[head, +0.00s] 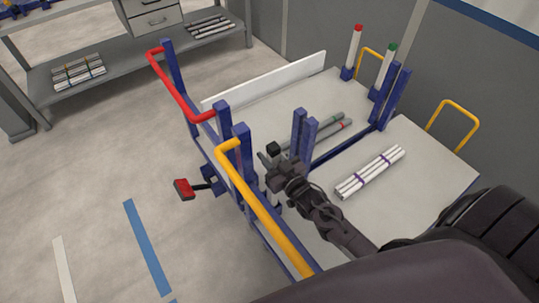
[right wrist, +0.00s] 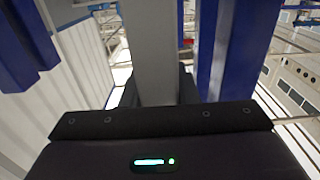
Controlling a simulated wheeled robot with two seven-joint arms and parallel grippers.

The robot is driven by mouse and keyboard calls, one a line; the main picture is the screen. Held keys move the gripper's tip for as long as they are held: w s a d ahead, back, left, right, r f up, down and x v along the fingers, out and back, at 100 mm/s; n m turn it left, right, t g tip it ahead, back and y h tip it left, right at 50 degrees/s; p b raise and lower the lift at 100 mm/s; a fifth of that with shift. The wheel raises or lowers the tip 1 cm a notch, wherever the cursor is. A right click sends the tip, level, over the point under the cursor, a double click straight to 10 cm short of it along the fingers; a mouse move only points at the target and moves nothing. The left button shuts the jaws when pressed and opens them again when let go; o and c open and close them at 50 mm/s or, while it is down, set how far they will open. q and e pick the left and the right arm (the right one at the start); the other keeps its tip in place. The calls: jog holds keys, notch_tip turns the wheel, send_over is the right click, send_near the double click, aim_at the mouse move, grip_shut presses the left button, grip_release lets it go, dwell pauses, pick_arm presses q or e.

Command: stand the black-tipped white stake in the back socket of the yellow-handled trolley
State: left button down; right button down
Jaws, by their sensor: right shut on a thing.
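The black-tipped white stake shows its black tip (head: 273,149) in the head view, close to the trolley's near-end blue posts. My right gripper (head: 277,174) is shut around the stake below the tip and hides part of it. The stake looks roughly upright. In the right wrist view the pale stake (right wrist: 152,50) runs up between the fingers, with a blue post to its right. The yellow-handled trolley has its near handle (head: 262,207) beside the gripper. The stake's foot is mostly hidden, so I cannot tell whether it is in a socket. My left gripper is not in view.
A red-tipped stake (head: 353,52) and a green-tipped stake (head: 385,66) stand at the far end. Grey pipes (head: 325,132) and a banded white pipe bundle (head: 370,172) lie on the decks. A red handle (head: 174,88) rises at left.

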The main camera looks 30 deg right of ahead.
notch_tip(320, 180, down, 7)
jog(key=b, duration=0.4)
jog(key=shift+r+b, duration=0.15)
jog(key=shift+b, duration=0.25)
jog(key=c, duration=1)
grip_release()
jog(key=shift+c, duration=0.2)
jog(key=s+d, duration=0.1)
jog(key=s, duration=0.6)
jog(key=shift+s, duration=0.35)
jog(key=shift+r, duration=0.1)
